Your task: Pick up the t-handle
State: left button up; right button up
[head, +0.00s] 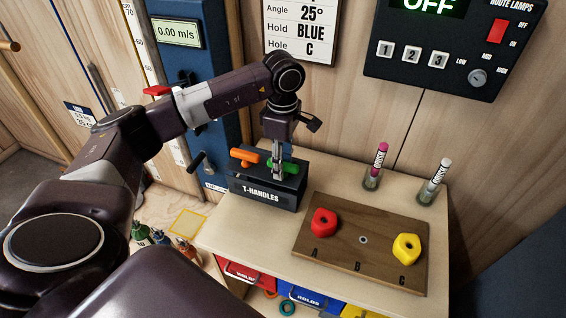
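A black box labelled T-HANDLES (262,197) stands on the wooden bench top in the head view. An orange t-handle (241,156) sits at its left and a green t-handle (290,167) at its right. My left gripper (277,174) points down at the green t-handle, its fingers overlapping the handle's left part. The fingers look close together, but I cannot tell whether they are shut on the handle. My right gripper is not in view.
A wooden board (340,248) holds a red hold (324,222) and a yellow hold (406,248). Two marker pens (380,155) (440,172) stand in small holders behind it. A black control panel (452,50) and a sign (305,30) are on the wall. Coloured bins (245,272) sit below.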

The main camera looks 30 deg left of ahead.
pick_arm(q)
jog(key=shift+f, duration=0.2)
grip_shut()
jog(key=shift+r, duration=0.2)
jog(key=shift+w+r, duration=0.1)
jog(key=shift+r, duration=0.15)
notch_tip(320, 180, up, 10)
jog(key=b, duration=0.3)
jog(key=shift+f, duration=0.25)
notch_tip(320, 180, up, 10)
jog(key=p, duration=0.1)
jog(key=shift+f, duration=0.2)
